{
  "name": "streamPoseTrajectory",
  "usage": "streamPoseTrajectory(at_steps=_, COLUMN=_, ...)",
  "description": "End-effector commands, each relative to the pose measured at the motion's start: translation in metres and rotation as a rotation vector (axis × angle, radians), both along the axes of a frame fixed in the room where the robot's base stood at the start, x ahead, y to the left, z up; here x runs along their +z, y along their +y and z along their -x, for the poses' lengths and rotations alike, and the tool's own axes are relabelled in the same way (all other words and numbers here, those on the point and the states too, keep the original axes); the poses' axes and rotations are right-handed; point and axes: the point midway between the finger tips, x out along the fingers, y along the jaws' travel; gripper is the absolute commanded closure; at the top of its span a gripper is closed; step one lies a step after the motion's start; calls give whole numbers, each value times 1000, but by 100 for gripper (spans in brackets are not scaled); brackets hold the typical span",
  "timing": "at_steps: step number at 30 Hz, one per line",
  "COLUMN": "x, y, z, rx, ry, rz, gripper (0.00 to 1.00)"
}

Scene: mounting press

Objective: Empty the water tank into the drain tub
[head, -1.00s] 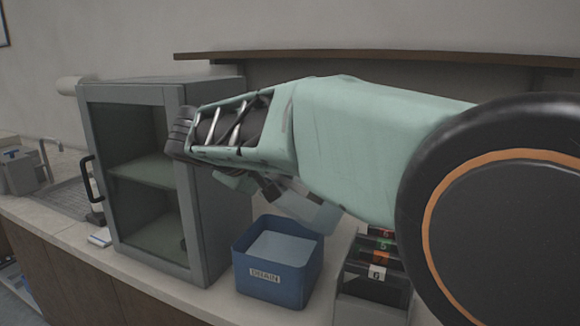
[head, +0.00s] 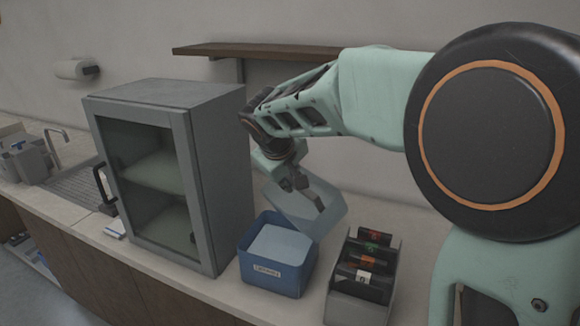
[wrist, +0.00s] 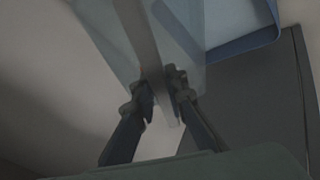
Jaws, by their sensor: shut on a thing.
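The water tank (head: 325,212) is a clear, pale box. It is tilted in the air above the right side of the drain tub, and it also fills the upper part of the wrist view (wrist: 105,35). My gripper (head: 300,184) is shut on the tank at its upper side; in the wrist view the two fingers (wrist: 163,92) close on a thin strip of it. The drain tub (head: 262,275) is a blue open box with a white label, standing on the counter. A pale, flat surface shows inside it. I cannot tell whether water remains in the tank.
A grey cabinet (head: 212,190) with a glass door stands left of the tub. A grey rack (head: 350,309) with dark, numbered slots stands close on the right. A wall shelf (head: 260,50) is behind my arm.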

Motion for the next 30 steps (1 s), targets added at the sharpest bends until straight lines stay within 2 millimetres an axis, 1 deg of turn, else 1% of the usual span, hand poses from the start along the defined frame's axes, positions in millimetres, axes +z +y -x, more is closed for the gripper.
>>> streamPoseTrajectory(at_steps=1, x=9, y=-2, z=-2, rx=-2, ry=10, rz=-12, gripper=100)
streamPoseTrajectory(at_steps=6, x=11, y=-5, z=-4, rx=-2, ry=49, rz=-61, gripper=100)
streamPoseTrajectory(at_steps=20, x=3, y=-14, z=-11, rx=-4, ry=180, rz=-216, gripper=100)
streamPoseTrajectory(at_steps=23, x=-8, y=-18, z=-15, rx=-10, ry=218, rz=-264, gripper=100)
streamPoseTrajectory(at_steps=29, x=-12, y=-24, z=-21, rx=-9, ry=313, rz=-382, gripper=100)
streamPoseTrajectory(at_steps=30, x=-9, y=-24, z=-21, rx=-5, ry=325, rz=-401, gripper=100)
